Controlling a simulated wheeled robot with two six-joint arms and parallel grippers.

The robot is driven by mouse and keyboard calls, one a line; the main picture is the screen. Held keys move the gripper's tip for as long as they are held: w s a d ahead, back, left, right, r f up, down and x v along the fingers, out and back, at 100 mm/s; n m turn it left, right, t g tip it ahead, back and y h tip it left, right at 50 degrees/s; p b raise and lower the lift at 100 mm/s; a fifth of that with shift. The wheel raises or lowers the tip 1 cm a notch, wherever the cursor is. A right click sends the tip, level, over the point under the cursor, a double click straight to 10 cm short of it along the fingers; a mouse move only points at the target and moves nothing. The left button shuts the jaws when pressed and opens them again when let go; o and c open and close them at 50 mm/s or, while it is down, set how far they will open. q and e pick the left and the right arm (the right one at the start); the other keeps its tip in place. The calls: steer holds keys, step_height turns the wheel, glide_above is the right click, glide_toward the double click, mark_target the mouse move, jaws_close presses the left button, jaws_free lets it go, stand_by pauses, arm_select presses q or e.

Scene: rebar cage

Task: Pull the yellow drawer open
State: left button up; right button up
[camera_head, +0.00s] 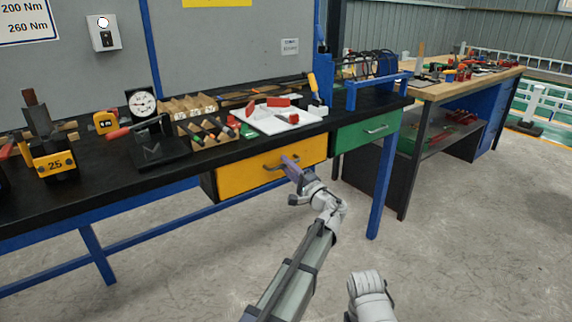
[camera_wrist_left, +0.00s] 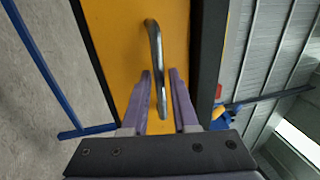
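The yellow drawer (camera_head: 240,178) sits under the black workbench and looks shut. Its metal bar handle (camera_head: 268,167) is on the front face. My left gripper (camera_head: 289,163) is at the right part of the handle in the head view. In the left wrist view, the yellow drawer front (camera_wrist_left: 120,35) fills the middle and the handle (camera_wrist_left: 155,45) runs down between my left gripper's purple fingers (camera_wrist_left: 161,75). The fingers are apart, with small gaps beside the bar. My right gripper is out of view; only part of that arm shows at the bottom.
A green drawer (camera_head: 362,132) is right of the yellow one, beside a blue table leg (camera_head: 383,180). The benchtop (camera_head: 95,183) carries a dial gauge (camera_head: 142,103), a white tray (camera_head: 262,123) and tools. The floor (camera_head: 170,265) in front is clear.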

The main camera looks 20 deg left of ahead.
arm_select(q)
steer(key=shift+w+a, duration=0.1)
steer(key=shift+a, duration=0.05)
jaws_close()
stand_by(1.4)
